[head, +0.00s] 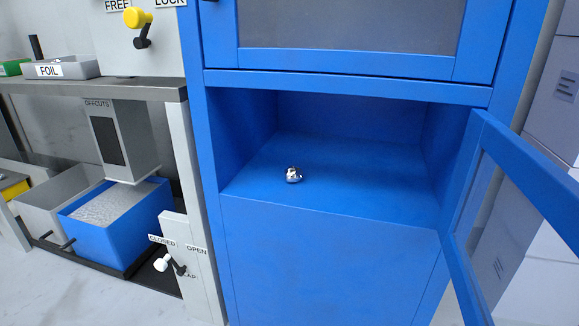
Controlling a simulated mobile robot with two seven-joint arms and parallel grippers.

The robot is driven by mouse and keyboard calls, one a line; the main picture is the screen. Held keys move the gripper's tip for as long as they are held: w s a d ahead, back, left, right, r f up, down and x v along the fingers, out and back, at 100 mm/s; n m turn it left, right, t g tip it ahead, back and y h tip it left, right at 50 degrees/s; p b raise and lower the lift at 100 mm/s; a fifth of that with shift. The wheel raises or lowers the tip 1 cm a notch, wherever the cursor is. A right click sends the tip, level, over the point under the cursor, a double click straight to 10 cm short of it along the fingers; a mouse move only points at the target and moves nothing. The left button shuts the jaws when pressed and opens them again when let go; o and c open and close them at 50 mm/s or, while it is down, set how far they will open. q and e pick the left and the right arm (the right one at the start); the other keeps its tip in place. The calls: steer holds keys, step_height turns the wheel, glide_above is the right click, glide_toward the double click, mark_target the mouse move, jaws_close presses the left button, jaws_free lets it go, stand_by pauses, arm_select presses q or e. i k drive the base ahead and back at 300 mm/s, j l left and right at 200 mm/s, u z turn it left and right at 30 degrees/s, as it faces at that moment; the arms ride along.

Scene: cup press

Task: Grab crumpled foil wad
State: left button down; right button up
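A small, shiny silver crumpled foil wad (293,174) lies on the blue floor of an open compartment in the blue cabinet (330,265). It sits left of the middle, near the compartment's front edge. Nothing touches it except the floor. Neither of my grippers shows in the head view.
A blue-framed glass door (522,190) stands swung open at the right. A white post with a lever (178,268) stands left of the cabinet. Further left are a grey counter (110,88), a FOIL tray (62,70) and a blue bin (125,235). The compartment is otherwise empty.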

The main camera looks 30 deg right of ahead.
mark_target(293, 174)
steer(key=k+l, duration=0.1)
steer(key=l, duration=0.85)
steer(key=k+l, duration=0.15)
steer(key=l, duration=0.35)
